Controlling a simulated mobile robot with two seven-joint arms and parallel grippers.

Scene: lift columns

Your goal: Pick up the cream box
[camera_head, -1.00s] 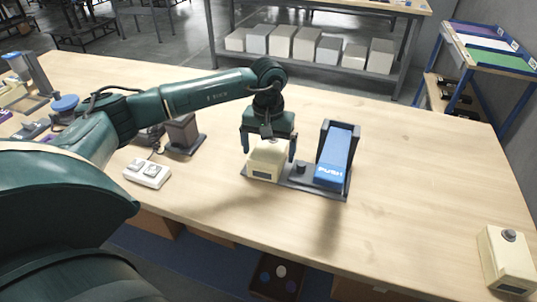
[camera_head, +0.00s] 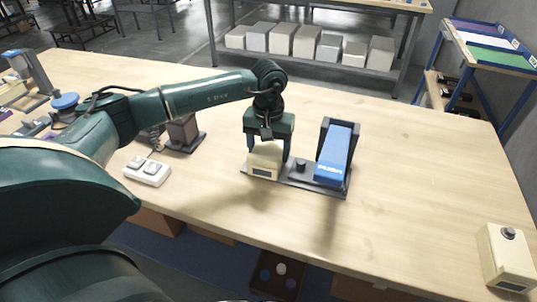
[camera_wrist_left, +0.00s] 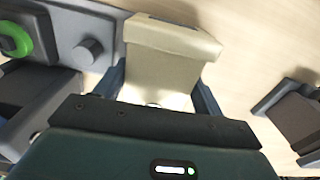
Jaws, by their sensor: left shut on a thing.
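The cream box (camera_head: 265,162) has a small dark window on its front. It sits upright at the left end of a dark base plate (camera_head: 310,187), and I cannot tell whether it is clear of the plate. My left gripper (camera_head: 268,152) points down over it, shut on its two sides. In the left wrist view the cream box (camera_wrist_left: 172,48) lies between the fingers (camera_wrist_left: 158,92), and the gripper body hides its near part. My right gripper is not in view.
A blue sloped "PUSH" piece (camera_head: 334,157) in a dark holder and a black knob (camera_head: 300,165) stand just right of the box. A white two-button unit (camera_head: 147,171) lies to the left. Another cream box with a grey knob (camera_head: 507,260) stands far right. The table's middle right is clear.

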